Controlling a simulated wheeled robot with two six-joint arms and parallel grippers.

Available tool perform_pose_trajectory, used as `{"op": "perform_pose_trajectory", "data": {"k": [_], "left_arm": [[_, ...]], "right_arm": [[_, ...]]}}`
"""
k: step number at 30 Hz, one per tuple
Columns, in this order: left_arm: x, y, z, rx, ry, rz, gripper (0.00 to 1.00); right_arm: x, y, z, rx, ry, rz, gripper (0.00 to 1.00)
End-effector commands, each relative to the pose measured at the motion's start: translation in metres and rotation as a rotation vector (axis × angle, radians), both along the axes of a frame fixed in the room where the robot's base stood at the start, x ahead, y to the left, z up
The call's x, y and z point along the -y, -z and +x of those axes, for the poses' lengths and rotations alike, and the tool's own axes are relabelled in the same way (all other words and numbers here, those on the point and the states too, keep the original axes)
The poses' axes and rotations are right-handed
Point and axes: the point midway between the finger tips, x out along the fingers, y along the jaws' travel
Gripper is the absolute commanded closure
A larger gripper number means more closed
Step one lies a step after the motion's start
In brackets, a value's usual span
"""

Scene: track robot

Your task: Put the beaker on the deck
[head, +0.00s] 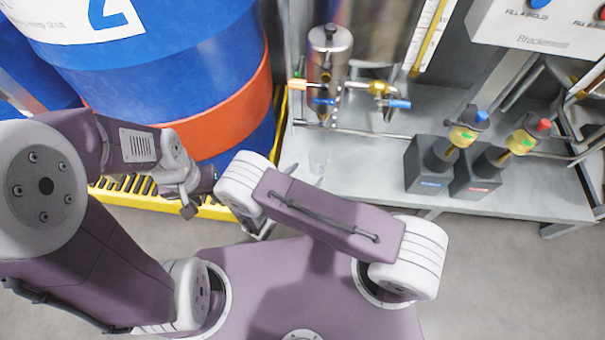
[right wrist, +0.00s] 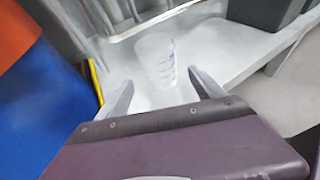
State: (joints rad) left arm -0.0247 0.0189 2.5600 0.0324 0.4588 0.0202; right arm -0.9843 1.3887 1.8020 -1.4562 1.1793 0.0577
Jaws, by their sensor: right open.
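The clear beaker (right wrist: 158,58) with blue markings stands on the grey metal bench (right wrist: 225,42), near its front left corner. In the head view the beaker (head: 318,162) is faint and see-through. My right gripper (right wrist: 160,78) is open, with the beaker in line between and just beyond its two fingertips. The fingers do not appear closed on it. In the head view my right gripper (head: 305,174) is partly hidden by its wrist. My left gripper (head: 190,208) hangs left of it, away from the bench; its jaws are unclear. My purple base top (head: 270,280) is below the arms.
A blue drum (head: 170,75) with an orange band stands left of the bench on a yellow-edged grating (head: 140,196). A steel cylinder (head: 329,60), pipes and valves are behind the beaker. Two dark blocks (head: 428,170) (head: 474,177) with valves stand to the right.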

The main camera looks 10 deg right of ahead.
Motion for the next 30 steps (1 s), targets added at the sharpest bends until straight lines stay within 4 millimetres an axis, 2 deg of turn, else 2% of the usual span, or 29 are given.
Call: {"op": "perform_pose_trajectory", "data": {"k": [1,5,12,14,16,20,21,23,24,27,30], "left_arm": [[0.000,-0.007,0.000,0.000,0.000,0.000,0.64],[0.000,-0.010,0.000,0.000,0.000,0.000,0.64],[0.000,-0.009,0.000,0.000,0.000,0.000,0.64],[0.000,-0.009,0.000,0.000,0.000,0.000,0.64],[0.000,-0.009,0.000,0.000,0.000,0.000,0.64],[0.000,-0.009,0.000,0.000,0.000,0.000,0.64],[0.000,-0.009,0.000,0.000,0.000,0.000,0.64],[0.000,-0.009,0.000,0.000,0.000,0.000,0.64],[0.000,-0.009,0.000,0.000,0.000,0.000,0.64],[0.000,-0.009,0.000,0.000,0.000,0.000,0.64],[0.000,-0.009,0.000,0.000,0.000,0.000,0.64]], "right_arm": [[-0.006,-0.006,-0.005,0.000,-0.004,0.000,0.22],[-0.013,-0.009,-0.014,0.000,-0.001,0.000,0.22],[-0.014,-0.008,-0.016,0.000,0.000,0.001,0.22],[-0.012,-0.010,-0.016,-0.001,0.017,0.008,0.22],[0.003,-0.020,-0.017,-0.006,0.115,0.048,0.22],[0.055,-0.057,-0.039,-0.015,0.520,0.242,0.22],[0.071,-0.070,-0.052,-0.010,0.690,0.336,0.22],[0.089,-0.090,-0.076,0.015,0.959,0.503,0.22],[0.095,-0.102,-0.091,0.045,1.128,0.623,0.22],[0.097,-0.130,-0.114,0.166,1.505,0.931,0.22],[0.095,-0.154,-0.120,0.323,1.778,1.204,0.22]]}}
